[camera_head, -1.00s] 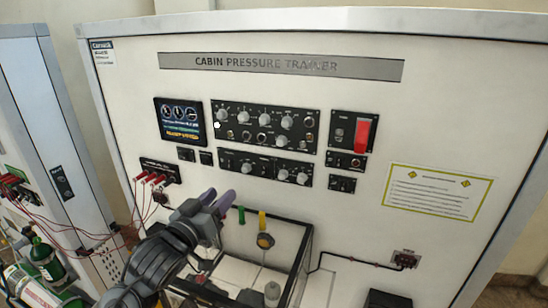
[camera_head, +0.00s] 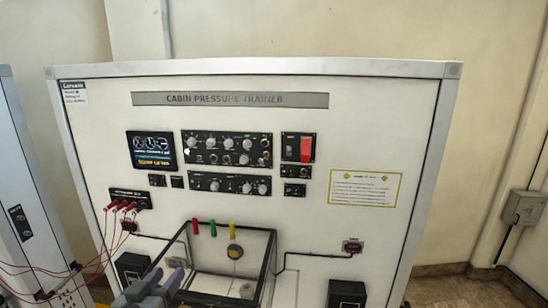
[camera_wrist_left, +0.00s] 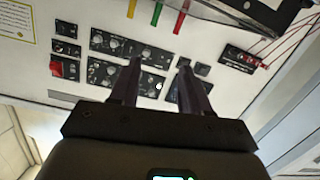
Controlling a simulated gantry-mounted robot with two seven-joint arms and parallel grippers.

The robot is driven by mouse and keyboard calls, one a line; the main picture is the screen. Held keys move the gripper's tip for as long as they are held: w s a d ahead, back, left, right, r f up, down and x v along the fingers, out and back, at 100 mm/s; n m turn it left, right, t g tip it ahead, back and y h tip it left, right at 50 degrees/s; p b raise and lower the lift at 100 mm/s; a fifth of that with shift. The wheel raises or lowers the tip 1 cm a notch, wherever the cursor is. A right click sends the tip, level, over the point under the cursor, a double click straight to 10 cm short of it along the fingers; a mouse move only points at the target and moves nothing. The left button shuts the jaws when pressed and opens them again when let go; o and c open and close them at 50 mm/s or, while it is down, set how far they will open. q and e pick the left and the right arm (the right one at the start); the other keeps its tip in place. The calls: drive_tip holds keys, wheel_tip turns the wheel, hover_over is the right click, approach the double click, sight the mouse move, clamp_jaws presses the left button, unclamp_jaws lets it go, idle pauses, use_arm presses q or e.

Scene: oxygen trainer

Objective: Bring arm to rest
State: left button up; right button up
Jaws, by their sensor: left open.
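My left gripper (camera_head: 164,281) shows at the bottom edge of the head view, in front of the lower left part of the trainer panel. Its two purple-grey fingers stand apart with nothing between them. In the left wrist view the open fingers (camera_wrist_left: 158,75) point toward the panel, which appears upside down. The cabin pressure trainer (camera_head: 370,100) is a white upright panel with black control modules, a display (camera_head: 151,150) and a red switch (camera_head: 306,149). The gripper looks apart from the panel. My right gripper is not in view.
A clear box (camera_head: 225,285) with dark edges sits at the panel's foot, below green, red and yellow levers (camera_head: 213,228). Red cables (camera_head: 100,240) hang from jacks at the left. Another cabinet (camera_head: 25,190) stands at far left. A grey wall box (camera_head: 523,207) is at the right.

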use_arm(q)
drive_tip(key=s+d+f+m+g+y+p, duration=0.15)
drive_tip(key=s+f+g+p, duration=0.6)
drive_tip(key=s+f, duration=1.35)
drive_tip(key=s+g, duration=0.5)
drive_tip(key=s, duration=0.8)
drive_tip(key=shift+s+d+f+m, duration=0.2)
drive_tip(key=shift+s+f+m, duration=0.15)
drive_tip(key=shift+s+f, duration=0.1)
drive_tip(key=shift+w, duration=0.1)
